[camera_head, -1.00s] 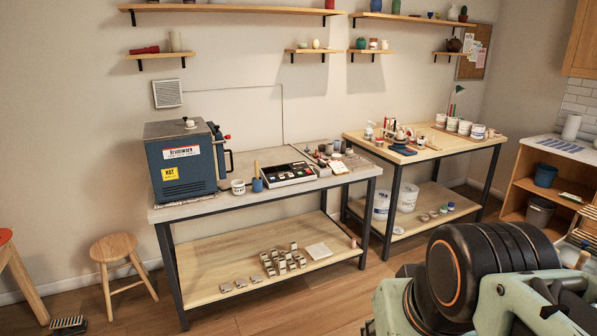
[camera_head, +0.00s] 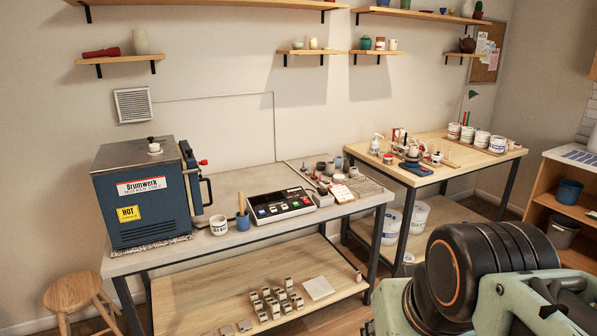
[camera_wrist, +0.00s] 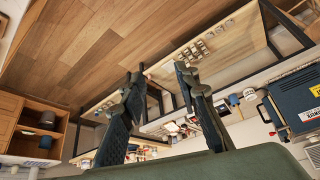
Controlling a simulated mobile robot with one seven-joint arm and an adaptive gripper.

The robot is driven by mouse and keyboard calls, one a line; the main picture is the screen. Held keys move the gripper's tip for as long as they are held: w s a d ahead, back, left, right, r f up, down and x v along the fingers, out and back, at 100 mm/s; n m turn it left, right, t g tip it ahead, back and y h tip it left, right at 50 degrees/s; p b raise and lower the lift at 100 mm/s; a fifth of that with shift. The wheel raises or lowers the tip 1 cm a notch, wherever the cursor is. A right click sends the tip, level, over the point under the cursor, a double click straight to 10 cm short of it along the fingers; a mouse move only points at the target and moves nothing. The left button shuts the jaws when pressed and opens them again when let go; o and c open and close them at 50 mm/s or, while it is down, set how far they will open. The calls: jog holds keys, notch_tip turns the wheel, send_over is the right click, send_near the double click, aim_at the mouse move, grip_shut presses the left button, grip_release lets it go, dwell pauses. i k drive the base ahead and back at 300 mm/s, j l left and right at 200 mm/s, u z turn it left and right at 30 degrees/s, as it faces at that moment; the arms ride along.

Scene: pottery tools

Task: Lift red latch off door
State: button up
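A dark blue kiln (camera_head: 150,205) stands on the left end of the grey-topped table, with its door (camera_head: 191,178) at its right side. The red latch (camera_head: 203,163) is a small red piece near the top of the door, above a black handle. In the head view my arm fills the lower right and the fingers are out of sight.
A stool (camera_head: 75,293) is at the lower left. A second table (camera_head: 440,146) with pots stands to the right. Wall shelves (camera_head: 205,10) hang above.

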aim_at(203, 162)
jog(key=i+z, duration=0.15)
jog(key=i, duration=1.25)
jog(key=i+l+u, duration=0.1)
jog(key=i+l, duration=0.15)
jog(key=i, duration=0.15)
jog(key=i+l+u, duration=0.1)
jog(key=i+l, duration=0.2)
jog(key=i+u, duration=0.1)
jog(key=u, duration=1.7)
